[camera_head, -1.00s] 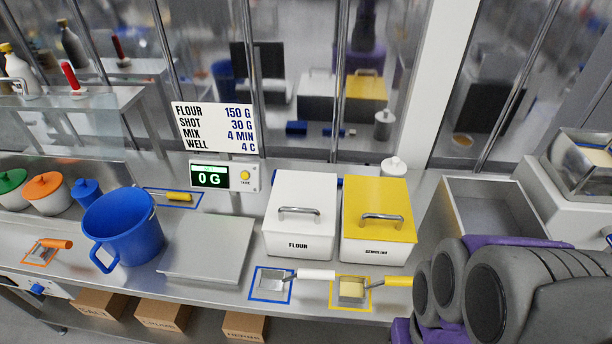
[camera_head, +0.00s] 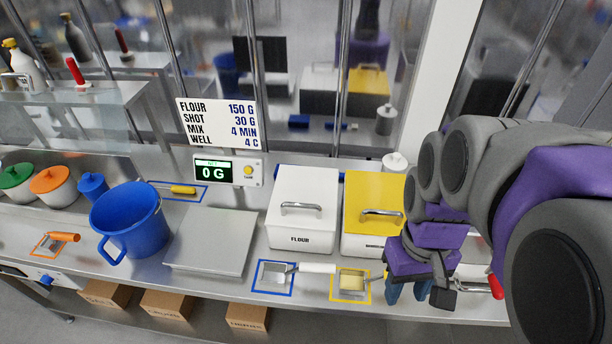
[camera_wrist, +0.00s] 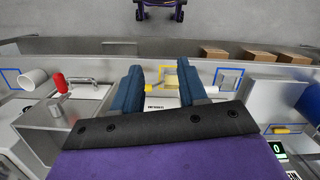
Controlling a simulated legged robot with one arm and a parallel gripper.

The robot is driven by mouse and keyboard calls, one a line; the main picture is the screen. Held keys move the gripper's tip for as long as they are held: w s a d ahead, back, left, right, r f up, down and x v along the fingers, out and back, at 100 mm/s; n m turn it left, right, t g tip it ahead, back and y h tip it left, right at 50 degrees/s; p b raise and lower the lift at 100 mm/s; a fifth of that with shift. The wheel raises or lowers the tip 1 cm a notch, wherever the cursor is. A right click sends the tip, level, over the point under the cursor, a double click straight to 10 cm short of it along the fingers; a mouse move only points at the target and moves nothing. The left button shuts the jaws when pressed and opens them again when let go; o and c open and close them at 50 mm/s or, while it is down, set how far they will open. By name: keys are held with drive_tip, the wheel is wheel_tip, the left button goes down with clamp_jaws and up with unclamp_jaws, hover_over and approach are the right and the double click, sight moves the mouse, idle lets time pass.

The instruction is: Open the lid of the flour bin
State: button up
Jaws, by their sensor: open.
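The flour bin (camera_head: 301,221) is a white box on the counter, labelled FLOUR. Its white lid (camera_head: 307,188) is closed and has a metal bar handle (camera_head: 301,207) on top. My gripper (camera_head: 407,291) is to the right of the flour bin, in front of the yellow-lidded bin's right side, pointing down. Its blue fingers are apart with nothing held between them. In the wrist view my gripper (camera_wrist: 158,77) is also open, with a white labelled bin front (camera_wrist: 155,102) showing between the fingers. The flour handle cannot be made out there.
The yellow-lidded bin (camera_head: 372,198) stands right of the flour bin, partly hidden by my arm. Scoops lie in front, in a blue outline (camera_head: 273,277) and a yellow outline (camera_head: 350,286). A scale plate (camera_head: 212,242) and blue jug (camera_head: 130,222) stand left.

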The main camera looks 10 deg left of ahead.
drive_tip(key=w+a+r+n+p, duration=0.2)
drive_tip(key=w+a+n+p, duration=0.15)
drive_tip(key=w, duration=0.55)
drive_tip(key=w+a+r+n+p, duration=0.2)
drive_tip(key=w+a+n, duration=0.25)
drive_tip(key=w, duration=0.45)
drive_tip(key=w+a+r+n+p, duration=0.25)
drive_tip(key=w+a, duration=0.25)
drive_tip(key=w, duration=0.4)
drive_tip(key=w+a+f+n+p, duration=0.3)
drive_tip(key=w+a+n, duration=0.2)
drive_tip(key=a, duration=0.3)
drive_tip(key=s+f, duration=0.1)
drive_tip(key=f, duration=0.4)
drive_tip(key=s+f, duration=0.1)
drive_tip(key=f, duration=0.5)
drive_tip(key=s+f, duration=0.1)
drive_tip(key=f, duration=0.5)
drive_tip(key=shift+d+p, duration=0.1)
drive_tip(key=shift+p, duration=0.3)
clamp_jaws()
